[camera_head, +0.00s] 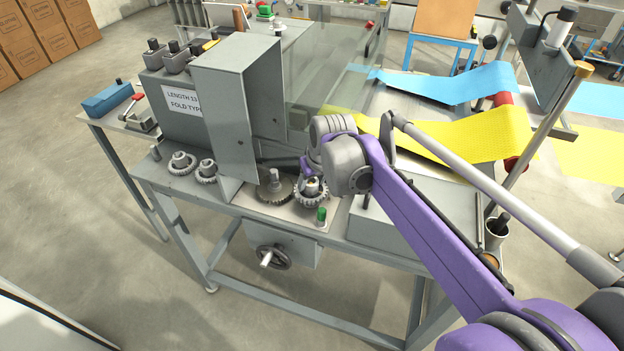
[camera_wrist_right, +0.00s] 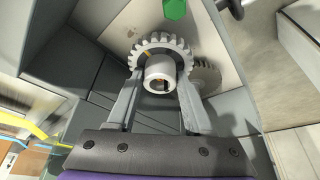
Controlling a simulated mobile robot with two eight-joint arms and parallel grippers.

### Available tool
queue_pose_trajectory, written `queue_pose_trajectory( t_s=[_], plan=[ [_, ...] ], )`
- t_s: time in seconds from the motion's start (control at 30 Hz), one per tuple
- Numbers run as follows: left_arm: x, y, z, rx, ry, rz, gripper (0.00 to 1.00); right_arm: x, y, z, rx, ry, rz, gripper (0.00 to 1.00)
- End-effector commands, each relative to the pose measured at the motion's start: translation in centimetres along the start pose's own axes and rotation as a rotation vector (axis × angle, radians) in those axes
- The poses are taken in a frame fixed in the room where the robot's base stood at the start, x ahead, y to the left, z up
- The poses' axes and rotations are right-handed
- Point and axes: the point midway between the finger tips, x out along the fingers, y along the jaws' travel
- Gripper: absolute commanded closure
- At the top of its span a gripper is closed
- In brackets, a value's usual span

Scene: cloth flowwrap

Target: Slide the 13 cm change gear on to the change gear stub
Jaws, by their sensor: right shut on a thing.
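My right gripper (camera_head: 310,178) is shut on the hub of a light grey toothed change gear (camera_head: 313,197), above the pale plate at the machine's front. In the right wrist view the fingers (camera_wrist_right: 160,82) clasp the gear's hub (camera_wrist_right: 158,70) from both sides, with the toothed rim (camera_wrist_right: 147,48) beyond it. A darker gear (camera_head: 274,192) with an upright shaft sits close on the left; it shows partly behind the held gear in the wrist view (camera_wrist_right: 207,74). The change gear stub is not clearly seen; I cannot tell whether the held gear is around it. My left gripper is not in view.
A green-topped post (camera_head: 321,215) stands just in front of the held gear; its green top shows in the wrist view (camera_wrist_right: 174,8). An open grey guard door (camera_head: 239,110) rises at the left. Two spare gears (camera_head: 182,162) (camera_head: 206,171) sit farther left. A handwheel (camera_head: 271,257) hangs below.

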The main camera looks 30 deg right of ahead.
Motion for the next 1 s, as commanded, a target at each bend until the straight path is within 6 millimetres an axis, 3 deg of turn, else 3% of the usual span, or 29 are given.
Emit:
queue_pose_trajectory(
  t_s=[1.0],
  plan=[
    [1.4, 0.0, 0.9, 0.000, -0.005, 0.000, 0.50, 2.4, 0.0, 1.0, 0.000, 0.000, 0.000, 1.00]
  ],
)
